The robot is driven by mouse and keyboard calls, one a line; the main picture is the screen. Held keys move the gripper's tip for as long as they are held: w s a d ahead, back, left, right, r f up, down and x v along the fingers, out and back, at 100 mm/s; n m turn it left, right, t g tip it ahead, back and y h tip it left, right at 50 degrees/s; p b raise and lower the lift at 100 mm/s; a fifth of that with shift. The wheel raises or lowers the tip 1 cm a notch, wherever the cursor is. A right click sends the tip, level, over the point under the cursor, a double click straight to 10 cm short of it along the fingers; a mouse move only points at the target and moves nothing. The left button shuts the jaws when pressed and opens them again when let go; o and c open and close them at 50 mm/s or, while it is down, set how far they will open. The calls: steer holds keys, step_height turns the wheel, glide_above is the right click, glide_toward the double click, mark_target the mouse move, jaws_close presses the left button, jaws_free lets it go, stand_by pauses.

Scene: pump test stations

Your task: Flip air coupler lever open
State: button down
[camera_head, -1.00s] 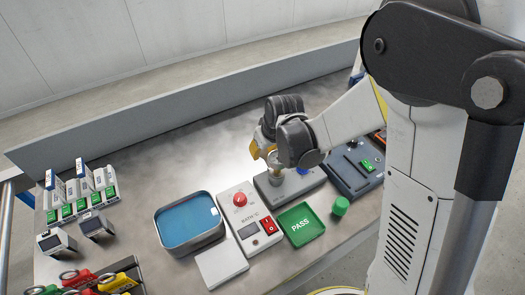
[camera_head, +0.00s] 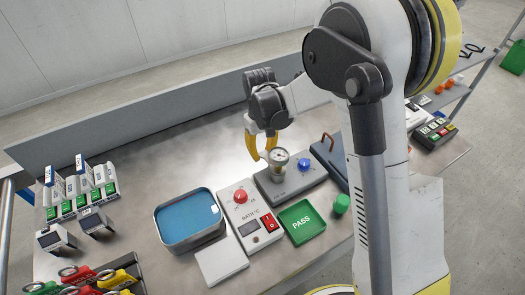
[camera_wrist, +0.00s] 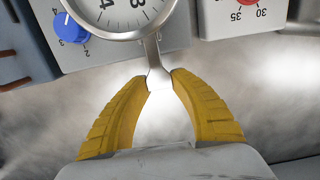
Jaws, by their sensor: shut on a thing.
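A small metal lever (camera_wrist: 158,72) sticks out below the round dial gauge (camera_wrist: 124,12) in the wrist view. My gripper (camera_wrist: 159,80) has its yellow fingers closed on the lever's end. In the head view my gripper (camera_head: 262,153) reaches down at the back-left side of the gauge (camera_head: 279,158), which stands on a grey station box (camera_head: 270,190). The lever is too small to make out there. The coupler's body is not clearly visible.
A blue knob (camera_head: 304,165) sits right of the gauge. The white bath unit (camera_head: 247,203) with a red knob (camera_head: 240,196) stands beside the station. Behind my gripper the table is clear.

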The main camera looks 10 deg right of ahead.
steer(key=shift+f+g, duration=0.25)
steer(key=shift+g, duration=0.15)
steer(key=c, duration=1.1)
jaws_free()
steer(key=shift+o, duration=0.2)
step_height(320, 180, up, 12)
steer(key=w, duration=0.1)
steer(key=shift+w+a, duration=0.2)
steer(key=shift+a, duration=0.1)
